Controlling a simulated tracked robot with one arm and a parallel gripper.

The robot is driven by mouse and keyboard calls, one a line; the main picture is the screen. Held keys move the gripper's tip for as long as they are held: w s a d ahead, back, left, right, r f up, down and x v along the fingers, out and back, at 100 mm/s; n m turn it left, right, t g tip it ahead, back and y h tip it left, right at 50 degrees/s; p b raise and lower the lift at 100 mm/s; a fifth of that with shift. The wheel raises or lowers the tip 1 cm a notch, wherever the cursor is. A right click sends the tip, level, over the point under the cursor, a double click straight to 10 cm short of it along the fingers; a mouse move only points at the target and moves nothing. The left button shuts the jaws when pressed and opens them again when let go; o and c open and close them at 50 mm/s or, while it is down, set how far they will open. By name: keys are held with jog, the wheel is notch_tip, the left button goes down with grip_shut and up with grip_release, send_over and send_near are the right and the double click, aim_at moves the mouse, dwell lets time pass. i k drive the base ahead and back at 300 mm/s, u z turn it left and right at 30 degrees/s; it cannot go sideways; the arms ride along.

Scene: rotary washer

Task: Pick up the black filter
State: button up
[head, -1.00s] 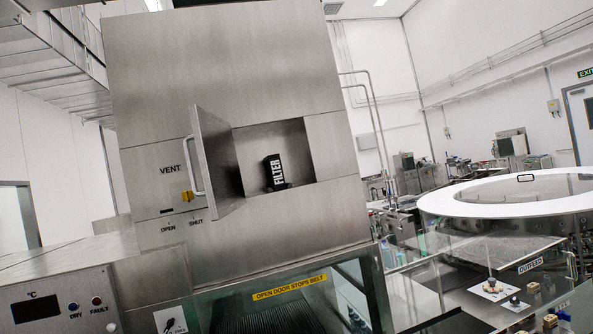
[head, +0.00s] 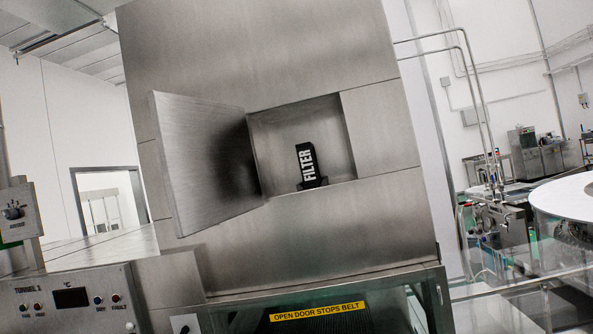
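The black filter (head: 309,162) stands upright in an open recess in the steel cabinet, with white "FILTER" lettering on its face. It appears to sit in a low dark base at the recess floor. The recess (head: 337,119) has bare steel walls, with free room on both sides of the filter. Its hinged door (head: 205,165) is swung wide open to the left. My gripper does not show in the head view, so its fingers cannot be seen.
The cabinet (head: 262,45) rises above a conveyor opening marked with a yellow "OPEN DOOR STOPS BELT" label (head: 317,311). A control panel (head: 69,300) stands at lower left. A white round table (head: 570,197) and pipes (head: 470,85) are at right.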

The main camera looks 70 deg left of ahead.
aim_at(306, 156)
jog(key=u, duration=0.5)
jog(key=i, duration=1.1)
jog(key=u, duration=1.2)
jog(key=i, duration=0.5)
jog(key=u, duration=0.25)
jog(key=k, duration=0.9)
jog(key=u, duration=0.2)
jog(key=i, duration=0.9)
jog(key=z, duration=0.05)
